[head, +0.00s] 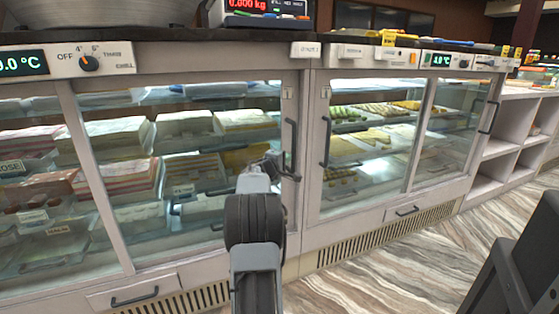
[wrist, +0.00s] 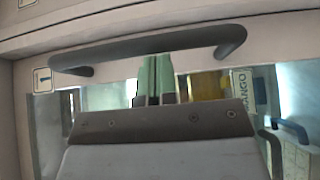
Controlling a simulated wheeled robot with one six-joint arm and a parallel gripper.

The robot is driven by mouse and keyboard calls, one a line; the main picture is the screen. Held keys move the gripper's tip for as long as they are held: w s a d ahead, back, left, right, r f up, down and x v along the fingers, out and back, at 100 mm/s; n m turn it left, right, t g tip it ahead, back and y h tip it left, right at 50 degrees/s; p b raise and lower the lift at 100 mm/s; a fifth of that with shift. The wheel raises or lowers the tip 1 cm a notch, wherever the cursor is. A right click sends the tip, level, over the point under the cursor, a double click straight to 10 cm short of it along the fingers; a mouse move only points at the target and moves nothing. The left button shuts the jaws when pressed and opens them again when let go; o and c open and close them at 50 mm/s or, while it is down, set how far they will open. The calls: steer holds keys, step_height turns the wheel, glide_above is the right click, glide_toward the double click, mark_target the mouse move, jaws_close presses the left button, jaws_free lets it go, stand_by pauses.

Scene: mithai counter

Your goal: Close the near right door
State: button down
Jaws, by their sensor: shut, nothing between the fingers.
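The right glass door (head: 205,165) of the near cabinet has a pale frame and a dark upright bar handle (head: 291,148) on its right side. The frames do not show clearly whether this door stands ajar. My gripper (head: 277,165) is at the lower part of that handle in the head view, partly hidden by my own wrist. In the wrist view the dark curved handle (wrist: 150,50) runs across the picture. My gripper's green fingers (wrist: 155,78) are shut together and empty, with their tips beside the handle's edge. Contact cannot be told.
A second cabinet's glass door (head: 365,145), with its own handle (head: 325,142), stands just to the right. Drawers with handles (head: 134,297) lie below. Stacked sweet boxes (head: 125,170) fill the near cabinet. Open shelves (head: 500,150) stand far right. The floor (head: 410,260) in front is clear.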

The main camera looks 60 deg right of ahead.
steer(key=w+a, duration=0.4)
steer(key=a, duration=0.9)
steer(key=s+a+r+t+y+p, duration=0.1)
steer(key=a+r+y+p, duration=0.5)
steer(key=a+p, duration=0.6)
steer(key=s+a+r+t+y+p, duration=0.2)
steer(key=s+a+r+y+p, duration=0.2)
steer(key=a+r+p, duration=0.6)
steer(key=s+a+r+t+y+p, duration=0.1)
steer(key=s+a+r+y+p, duration=0.1)
steer(key=a+r+y+p, duration=0.6)
steer(key=a+r+p, duration=0.1)
steer(key=a+p, duration=0.6)
steer(key=a, duration=1)
steer(key=shift+s+a+n+t+p, duration=0.15)
steer(key=shift+s+n+t+p, duration=0.15)
steer(key=shift+n+t, duration=0.1)
